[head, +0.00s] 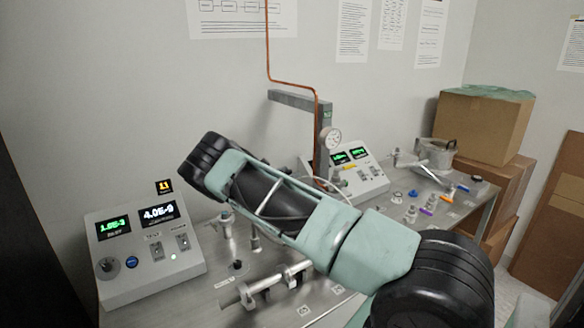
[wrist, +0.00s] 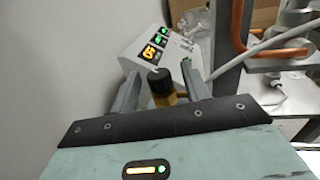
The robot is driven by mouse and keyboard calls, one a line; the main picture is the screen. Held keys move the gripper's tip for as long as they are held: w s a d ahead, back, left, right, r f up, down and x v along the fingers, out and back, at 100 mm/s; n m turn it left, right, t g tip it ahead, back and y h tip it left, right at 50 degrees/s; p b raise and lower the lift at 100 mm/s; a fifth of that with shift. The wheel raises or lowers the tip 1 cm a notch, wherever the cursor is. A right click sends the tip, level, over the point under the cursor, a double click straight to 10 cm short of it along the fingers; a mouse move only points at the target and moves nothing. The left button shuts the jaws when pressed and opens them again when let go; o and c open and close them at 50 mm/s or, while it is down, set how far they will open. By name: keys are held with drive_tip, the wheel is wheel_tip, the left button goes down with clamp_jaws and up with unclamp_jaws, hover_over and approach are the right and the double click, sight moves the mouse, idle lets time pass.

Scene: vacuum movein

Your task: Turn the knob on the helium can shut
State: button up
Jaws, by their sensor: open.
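A black round knob (wrist: 160,80) on a yellow stem or body (wrist: 163,98) shows in the wrist view. It looks like the helium can's knob, though I see no label on it. My gripper (wrist: 160,70) is open, with one grey finger to the left of the knob and one to the right. In the picture the knob lies between the fingers with a gap on both sides. I cannot tell whether it is at fingertip depth. The lower part of the yellow piece is hidden behind my gripper's body. In the head view my arm hides the knob and my gripper.
A display box (wrist: 153,52) stands behind the knob. A copper pipe (wrist: 237,25) and a grey post (wrist: 222,60) stand to the right. In the head view, a control box (head: 150,262) stands at the bench's left, and a gauge (head: 330,139) is on the post.

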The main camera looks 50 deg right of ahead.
drive_tip(key=shift+d+p, duration=0.3)
drive_tip(key=shift+d, duration=1.05)
drive_tip(key=c, duration=1)
